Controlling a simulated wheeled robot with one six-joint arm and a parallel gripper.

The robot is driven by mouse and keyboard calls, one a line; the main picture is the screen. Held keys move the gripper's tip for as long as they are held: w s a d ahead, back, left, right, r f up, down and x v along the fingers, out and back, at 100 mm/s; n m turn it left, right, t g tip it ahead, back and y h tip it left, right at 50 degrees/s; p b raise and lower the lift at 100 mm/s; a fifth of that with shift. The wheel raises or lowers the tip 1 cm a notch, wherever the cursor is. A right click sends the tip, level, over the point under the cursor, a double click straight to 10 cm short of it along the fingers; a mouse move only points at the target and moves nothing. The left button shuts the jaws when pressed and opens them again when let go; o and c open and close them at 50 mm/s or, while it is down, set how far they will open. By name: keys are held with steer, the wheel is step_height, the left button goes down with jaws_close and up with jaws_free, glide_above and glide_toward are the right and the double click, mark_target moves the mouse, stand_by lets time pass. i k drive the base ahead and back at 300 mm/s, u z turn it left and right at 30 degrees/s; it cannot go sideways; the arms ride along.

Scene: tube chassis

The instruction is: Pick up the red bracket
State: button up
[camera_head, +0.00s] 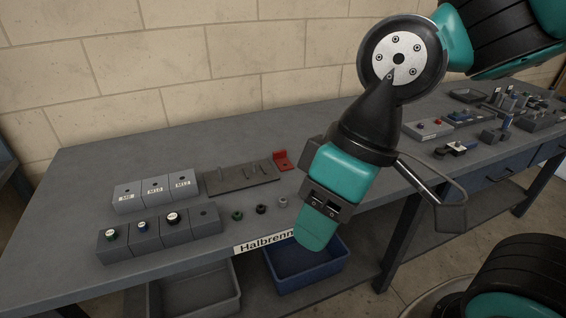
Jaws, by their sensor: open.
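The red bracket (283,159) stands on the grey workbench (90,170), at the right end of a dark flat plate (240,177). It looks L-shaped, with an upright part and a flat foot. My gripper (316,225) hangs at the bench's front edge, in front of and a little right of the bracket in the picture. It is open and apart from the bracket, with nothing seen in it. My arm covers the bench right of the bracket.
Labelled grey blocks (155,189) and a row of blocks with knobs (160,232) stand left. Several small rings (261,209) lie near the front edge. Blue (305,272) and grey (195,293) bins sit below. More parts (510,103) crowd the right; the bench's far left is clear.

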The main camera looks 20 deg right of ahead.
mark_target(279, 157)
steer(key=u, duration=0.55)
steer(key=i, duration=1.05)
steer(key=z, duration=1.15)
